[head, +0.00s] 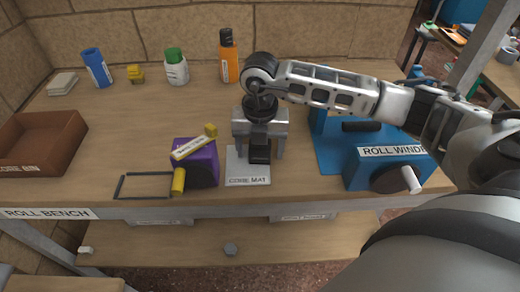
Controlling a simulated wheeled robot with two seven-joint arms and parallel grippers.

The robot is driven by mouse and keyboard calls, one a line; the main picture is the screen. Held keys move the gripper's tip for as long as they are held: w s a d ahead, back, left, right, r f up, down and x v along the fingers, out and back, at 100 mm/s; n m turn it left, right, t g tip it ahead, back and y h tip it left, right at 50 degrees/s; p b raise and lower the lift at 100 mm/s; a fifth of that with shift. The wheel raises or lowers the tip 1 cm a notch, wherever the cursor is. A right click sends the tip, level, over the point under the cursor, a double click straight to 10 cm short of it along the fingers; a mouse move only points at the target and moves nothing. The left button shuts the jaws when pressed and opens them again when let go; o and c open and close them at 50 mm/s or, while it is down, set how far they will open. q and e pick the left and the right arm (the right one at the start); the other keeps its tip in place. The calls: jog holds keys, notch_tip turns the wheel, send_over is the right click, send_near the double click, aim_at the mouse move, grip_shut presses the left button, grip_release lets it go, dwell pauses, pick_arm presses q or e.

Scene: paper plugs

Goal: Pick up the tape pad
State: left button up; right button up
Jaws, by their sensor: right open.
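I see no label that reads tape pad. A small pale stack of flat sheets (62,83) at the back left of the bench may be it, but I cannot tell. My right gripper (260,157) points down over the grey-white core mat (248,178), its two fingers spread apart. A dark block shows between the fingers; I cannot tell whether it is part of my gripper or a separate thing. My left gripper is out of view.
A purple holder with yellow parts (203,167) stands just left of the mat; a black frame outline (145,186) lies beside it. The blue roll winder (375,165) is at right, a brown core bin (72,140) at left. Bottles (228,58) line the back.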

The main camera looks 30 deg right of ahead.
jog(key=c, duration=1.1)
jog(key=shift+r, duration=0.1)
jog(key=shift+r, duration=0.55)
notch_tip(320, 180, up, 2)
jog(key=shift+s+a+r, duration=0.1)
jog(key=shift+r, duration=0.1)
jog(key=s+a+r, duration=0.5)
jog(key=s+r, duration=0.4)
jog(key=s, duration=0.3)
jog(key=shift+s+r+b, duration=0.2)
jog(key=shift+s+b, duration=0.1)
jog(key=shift+s, duration=0.05)
